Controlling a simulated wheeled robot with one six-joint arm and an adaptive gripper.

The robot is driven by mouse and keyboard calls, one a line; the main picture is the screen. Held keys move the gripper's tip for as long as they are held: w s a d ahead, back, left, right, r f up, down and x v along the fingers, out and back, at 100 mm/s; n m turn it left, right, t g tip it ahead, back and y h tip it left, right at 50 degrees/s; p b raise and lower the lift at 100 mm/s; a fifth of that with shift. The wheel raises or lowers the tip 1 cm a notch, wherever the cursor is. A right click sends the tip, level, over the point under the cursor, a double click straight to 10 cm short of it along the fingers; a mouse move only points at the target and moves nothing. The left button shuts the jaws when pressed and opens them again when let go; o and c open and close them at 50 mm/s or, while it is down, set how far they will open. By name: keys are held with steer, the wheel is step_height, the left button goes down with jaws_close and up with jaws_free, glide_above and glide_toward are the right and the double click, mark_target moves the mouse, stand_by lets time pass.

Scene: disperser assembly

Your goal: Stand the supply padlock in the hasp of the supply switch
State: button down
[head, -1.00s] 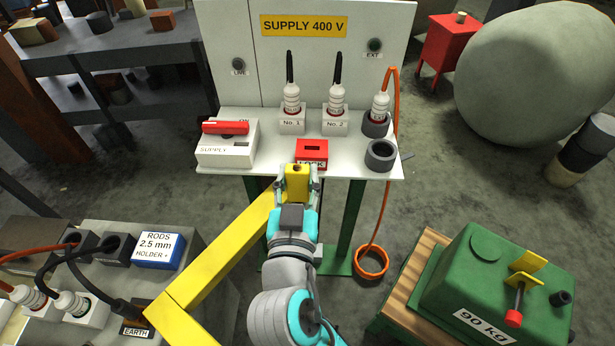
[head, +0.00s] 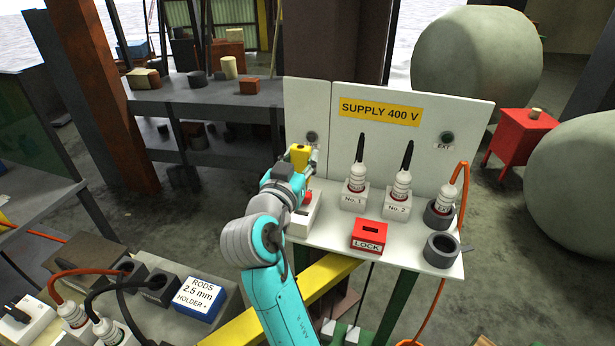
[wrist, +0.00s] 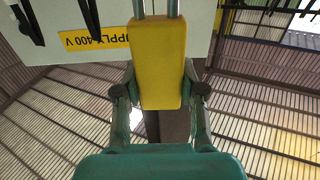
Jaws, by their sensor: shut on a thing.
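My gripper (head: 301,160) is shut on the yellow supply padlock (head: 299,152). It holds the padlock above the left end of the white shelf, over the supply switch. In the wrist view the padlock (wrist: 157,65) sits between both fingers, with its two grey shackle bars (wrist: 158,8) running away from the gripper. The supply switch is a white box (head: 302,222) with a red handle (head: 309,196). My gripper and forearm cover much of it, and I cannot make out the hasp. The padlock appears clear of the switch.
The red LOCK box (head: 369,237) stands on the shelf right of the switch. White plugs No. 1 (head: 355,190) and No. 2 (head: 399,195) stand behind it, and a grey ring (head: 441,249) is at the right end. The upright supply panel (head: 390,150) rises behind.

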stand_by(0.4)
steer(key=shift+f, duration=2.85)
steer(key=shift+f, duration=2.25)
steer(key=c, duration=0.6)
jaws_free()
steer(key=v, duration=1.2)
